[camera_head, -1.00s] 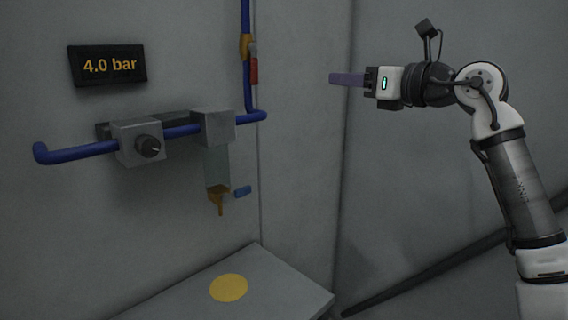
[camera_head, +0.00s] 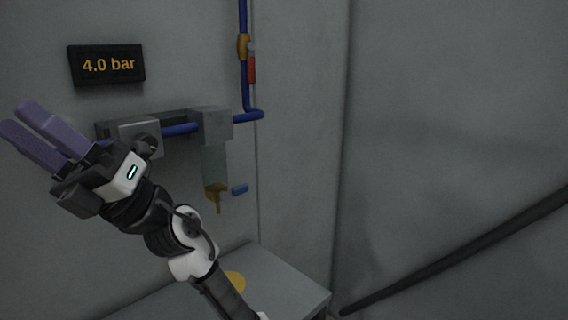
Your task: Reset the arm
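My gripper (camera_head: 38,138) is at the left of the head view, at the end of my arm, which reaches up and left from the bottom. Its two purple fingers point up and left and stand apart with a gap between them. Nothing shows between the fingers. The gripper and wrist hide part of the blue pipe and part of the left grey block (camera_head: 139,133) on the wall. I cannot tell how far the gripper is from them.
A display (camera_head: 106,65) reads 4.0 bar. A grey housing (camera_head: 212,125) holds a clear container with a brown spout (camera_head: 215,196). A red-handled valve (camera_head: 251,68) sits on the vertical pipe. A grey table (camera_head: 285,285) with a yellow disc (camera_head: 235,281) stands below. The right side is free except a dark slanting bar (camera_head: 460,255).

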